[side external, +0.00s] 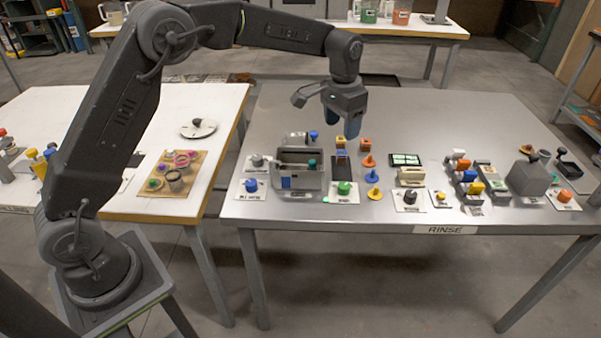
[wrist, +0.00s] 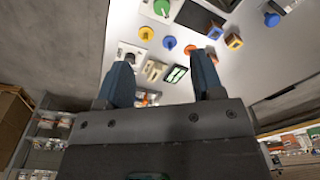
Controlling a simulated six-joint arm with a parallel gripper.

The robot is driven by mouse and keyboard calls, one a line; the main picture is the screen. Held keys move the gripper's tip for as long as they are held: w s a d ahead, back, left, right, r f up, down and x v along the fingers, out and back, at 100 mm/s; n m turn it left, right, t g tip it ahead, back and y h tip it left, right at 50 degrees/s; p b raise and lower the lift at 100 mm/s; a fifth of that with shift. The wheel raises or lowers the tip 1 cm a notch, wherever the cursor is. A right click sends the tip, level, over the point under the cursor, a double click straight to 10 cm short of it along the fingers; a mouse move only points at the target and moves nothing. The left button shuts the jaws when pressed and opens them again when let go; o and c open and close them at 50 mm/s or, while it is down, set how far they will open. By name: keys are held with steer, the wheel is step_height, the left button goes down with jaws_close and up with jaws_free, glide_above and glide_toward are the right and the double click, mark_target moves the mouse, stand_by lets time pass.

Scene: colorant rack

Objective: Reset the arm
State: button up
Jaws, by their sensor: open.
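My gripper (side external: 342,122) hangs over the back middle of the grey metal table (side external: 300,110), fingers pointing down. Its two blue fingers also show in the wrist view (wrist: 166,85), spread apart with nothing between them. The arm reaches over from the left, bent at the elbow. I cannot tell the exact height of the fingertips above the table.
A grey open bin (side external: 299,177) stands left of centre. Orange and yellow knobs, a green-lit panel (side external: 405,159), a beige block (side external: 411,176) and several coloured-knob items crowd the front and right. A white table (side external: 130,110) with a wooden tray (side external: 150,188) is at left. The grey table's back is clear.

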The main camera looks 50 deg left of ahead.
steer(key=s+a+r+t, duration=0.1)
steer(key=s+r+t, duration=0.1)
steer(key=s+r, duration=1.1)
steer(key=s+f+n+t, duration=0.2)
steer(key=s+f, duration=0.2)
steer(key=s, duration=1.6)
steer(key=shift+s+a+f+t, duration=0.2)
steer(key=shift+s+a+t, duration=0.15)
steer(key=shift+t, duration=0.05)
